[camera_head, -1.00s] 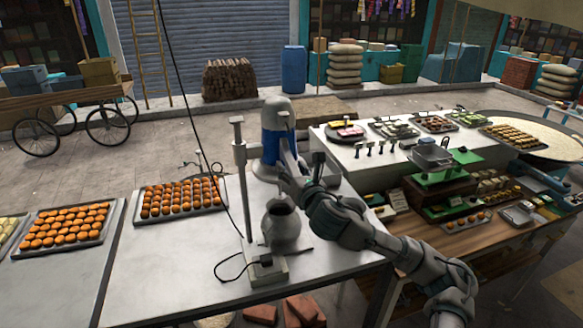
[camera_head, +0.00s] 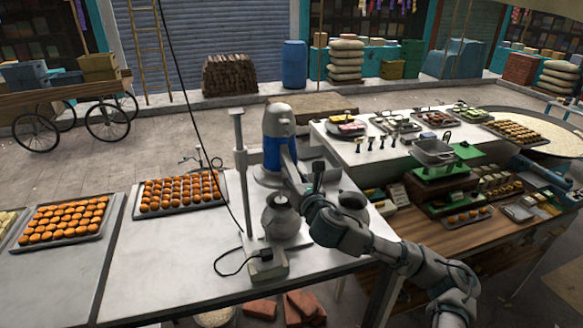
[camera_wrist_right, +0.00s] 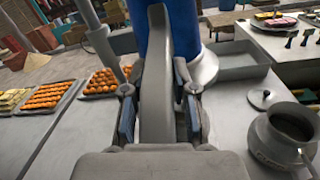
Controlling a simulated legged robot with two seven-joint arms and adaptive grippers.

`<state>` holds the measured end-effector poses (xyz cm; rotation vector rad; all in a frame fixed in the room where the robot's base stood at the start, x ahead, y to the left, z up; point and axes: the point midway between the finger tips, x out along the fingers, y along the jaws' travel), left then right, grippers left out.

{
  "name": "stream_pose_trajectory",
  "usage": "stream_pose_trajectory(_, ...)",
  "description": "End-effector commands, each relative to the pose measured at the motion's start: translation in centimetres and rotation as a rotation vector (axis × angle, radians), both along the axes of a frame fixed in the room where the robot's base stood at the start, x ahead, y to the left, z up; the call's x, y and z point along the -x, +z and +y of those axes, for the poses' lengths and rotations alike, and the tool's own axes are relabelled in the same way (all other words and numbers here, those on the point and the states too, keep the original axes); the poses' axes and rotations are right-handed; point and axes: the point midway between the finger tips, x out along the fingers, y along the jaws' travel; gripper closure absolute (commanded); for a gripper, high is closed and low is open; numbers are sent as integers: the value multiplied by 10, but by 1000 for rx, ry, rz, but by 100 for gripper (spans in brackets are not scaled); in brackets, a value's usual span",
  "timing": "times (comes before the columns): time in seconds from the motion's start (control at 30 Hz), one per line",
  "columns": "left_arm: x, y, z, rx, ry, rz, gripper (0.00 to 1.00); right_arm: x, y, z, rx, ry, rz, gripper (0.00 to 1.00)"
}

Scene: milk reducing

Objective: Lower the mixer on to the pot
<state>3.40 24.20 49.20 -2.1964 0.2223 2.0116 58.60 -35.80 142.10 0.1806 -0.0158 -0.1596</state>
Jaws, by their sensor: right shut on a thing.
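The mixer (camera_head: 278,150) is a tall blue and grey unit standing on the table. Its blue body (camera_wrist_right: 178,28) also shows in the right wrist view. A round grey pot (camera_head: 282,220) stands in front of it, beside an upright post; its top looks covered by a grey piece. My right gripper (camera_head: 303,190) is up and to the right of this pot. In the wrist view its fingers (camera_wrist_right: 158,115) are shut on a grey mixer lever (camera_wrist_right: 157,75). An open grey pot (camera_wrist_right: 283,140) shows right of the fingers. My left gripper is not in view.
A grey post (camera_head: 240,175) with a cabled base stands left of the pot. Trays of orange sweets (camera_head: 180,194) lie to the left. A small lid (camera_wrist_right: 265,99) lies near the open pot. A stepped stall (camera_head: 440,155) stands to the right. The table front left is clear.

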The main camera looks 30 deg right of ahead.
Motion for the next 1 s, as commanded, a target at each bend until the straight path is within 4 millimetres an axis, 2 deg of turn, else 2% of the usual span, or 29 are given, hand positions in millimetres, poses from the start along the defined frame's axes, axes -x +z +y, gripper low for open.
stream_pose_trajectory(0.03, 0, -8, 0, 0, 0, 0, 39, 0, -21, 1, 3, 4, 9, 100)
stream_pose_trajectory(0.1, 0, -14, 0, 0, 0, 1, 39, 0, -39, 1, 3, 4, 9, 100)
stream_pose_trajectory(0.3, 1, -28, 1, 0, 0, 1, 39, 0, -81, 1, 0, 4, 10, 100)
stream_pose_trajectory(0.4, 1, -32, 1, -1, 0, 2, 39, 0, -96, 1, 0, 4, 9, 100)
stream_pose_trajectory(0.6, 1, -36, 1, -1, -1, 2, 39, 0, -109, 1, -1, 3, 7, 100)
stream_pose_trajectory(0.97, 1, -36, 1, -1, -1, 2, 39, 0, -113, 2, 0, 4, 14, 100)
stream_pose_trajectory(1.0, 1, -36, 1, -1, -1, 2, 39, 0, -114, 2, 0, 5, 15, 63)
